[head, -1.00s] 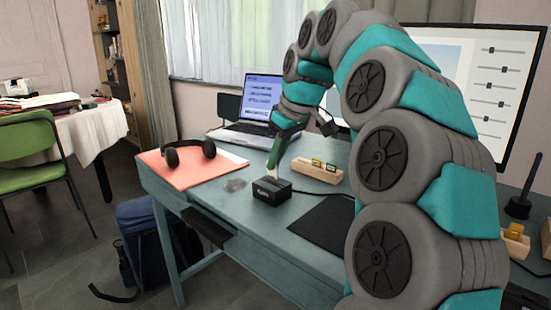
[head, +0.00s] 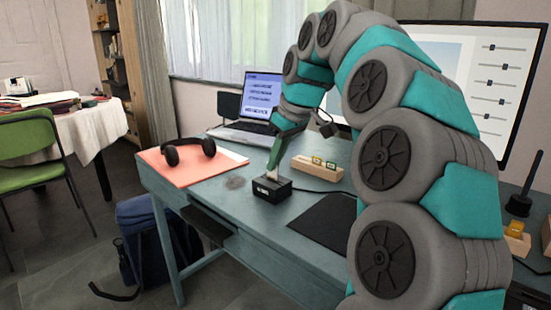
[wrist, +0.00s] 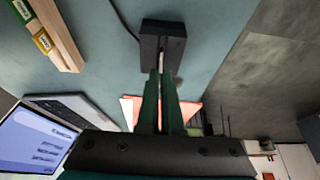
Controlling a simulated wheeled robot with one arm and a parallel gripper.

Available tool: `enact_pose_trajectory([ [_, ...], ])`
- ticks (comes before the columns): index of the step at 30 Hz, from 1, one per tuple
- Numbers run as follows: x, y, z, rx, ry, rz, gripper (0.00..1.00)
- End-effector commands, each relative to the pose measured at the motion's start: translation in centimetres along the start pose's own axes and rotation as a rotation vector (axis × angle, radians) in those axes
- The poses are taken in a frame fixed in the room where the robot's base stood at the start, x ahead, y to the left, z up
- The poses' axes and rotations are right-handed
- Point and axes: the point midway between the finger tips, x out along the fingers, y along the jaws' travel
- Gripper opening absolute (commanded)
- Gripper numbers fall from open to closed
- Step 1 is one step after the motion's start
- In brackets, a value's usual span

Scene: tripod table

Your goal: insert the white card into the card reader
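The card reader (head: 272,190) is a small black block near the front edge of the teal desk. It also shows in the wrist view (wrist: 150,44), with a slot along its top. My gripper (head: 272,168) is above the reader, fingers pointing down. In the wrist view its two green fingers (wrist: 161,74) are close together on the white card (wrist: 162,60). The card (head: 271,175) stands roughly upright between the fingertips and the reader. Its lower edge meets the slot area; how deep it sits, I cannot tell.
A dark mat (head: 325,222) lies to the right. Headphones (head: 188,151) rest on a red folder (head: 185,174) at left. A laptop (head: 257,105) stands behind.

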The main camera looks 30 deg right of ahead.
Motion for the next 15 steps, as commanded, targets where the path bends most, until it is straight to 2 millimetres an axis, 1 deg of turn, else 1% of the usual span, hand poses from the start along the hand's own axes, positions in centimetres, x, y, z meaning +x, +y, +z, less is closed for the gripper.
enact_pose_trajectory([
  [15,1.14,0.01,0.48,0.000,0.000,0.000,0.00],
])
